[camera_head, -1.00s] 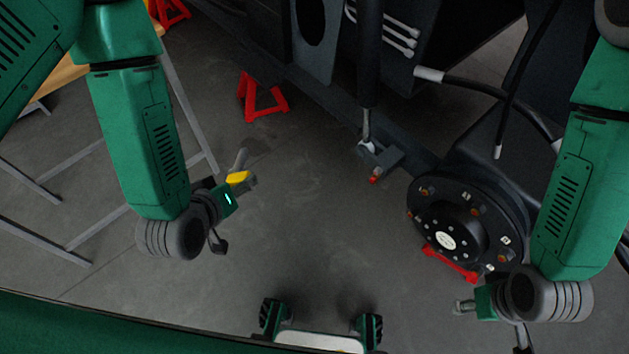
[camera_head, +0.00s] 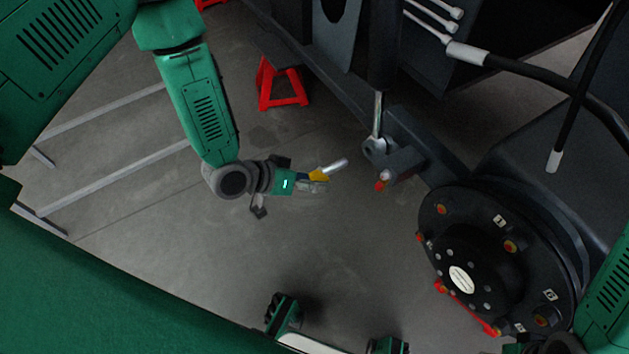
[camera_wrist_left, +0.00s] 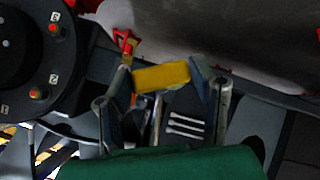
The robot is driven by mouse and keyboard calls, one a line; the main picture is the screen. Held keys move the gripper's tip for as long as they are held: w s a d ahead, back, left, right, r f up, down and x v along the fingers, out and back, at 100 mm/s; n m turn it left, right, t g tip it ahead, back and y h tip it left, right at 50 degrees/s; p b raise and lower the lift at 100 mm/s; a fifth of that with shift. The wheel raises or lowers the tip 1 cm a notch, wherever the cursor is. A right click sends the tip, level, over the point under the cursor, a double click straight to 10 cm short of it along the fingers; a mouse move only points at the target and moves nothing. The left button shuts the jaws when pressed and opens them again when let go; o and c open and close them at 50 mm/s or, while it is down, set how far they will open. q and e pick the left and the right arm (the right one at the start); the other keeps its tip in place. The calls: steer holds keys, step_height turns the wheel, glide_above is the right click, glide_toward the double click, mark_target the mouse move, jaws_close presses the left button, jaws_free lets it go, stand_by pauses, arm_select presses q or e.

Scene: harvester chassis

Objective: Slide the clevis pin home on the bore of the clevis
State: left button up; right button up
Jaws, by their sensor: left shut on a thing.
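The clevis pin (camera_head: 334,167) is a silver rod with a yellow grip. My left gripper (camera_head: 318,181) is shut on the yellow part, and the rod points right and slightly up. In the left wrist view the yellow part (camera_wrist_left: 162,77) sits between the two fingers. The clevis (camera_head: 376,149) is at the lower end of a silver cylinder rod, beside a dark bracket (camera_head: 402,164) on the chassis. The pin tip is a short way left of the clevis and apart from it. The bore cannot be made out clearly.
A large black wheel hub (camera_head: 470,262) stands at the lower right. A red-tipped part (camera_head: 381,185) sticks out below the bracket. A red stand (camera_head: 283,84) is on the floor at the back. Black hoses hang at the upper right. Floor left of the clevis is free.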

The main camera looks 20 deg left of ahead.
mark_target(331, 172)
arm_select(q)
steer(key=shift+w+d+r, duration=0.15)
steer(key=shift+w+d, duration=0.05)
steer(key=shift+d, duration=0.5)
steer(key=shift+w+d+b, duration=0.2)
steer(key=shift+w+d, duration=0.15)
steer(key=shift+w, duration=0.45)
steer(key=shift+w+d+b, duration=0.15)
steer(key=shift+w+d, duration=0.15)
steer(key=shift+w, duration=0.45)
steer(key=shift+w+d, duration=0.15)
steer(key=shift+d, duration=0.35)
arm_select(e)
steer(key=shift+d+f, duration=0.45)
steer(key=shift+f, duration=0.1)
arm_select(q)
steer(key=shift+a, duration=0.2)
arm_select(e)
steer(key=shift+a+r, duration=0.1)
steer(key=shift+a, duration=0.1)
arm_select(q)
steer(key=shift+a, duration=0.1)
arm_select(e)
steer(key=shift+r, duration=0.2)
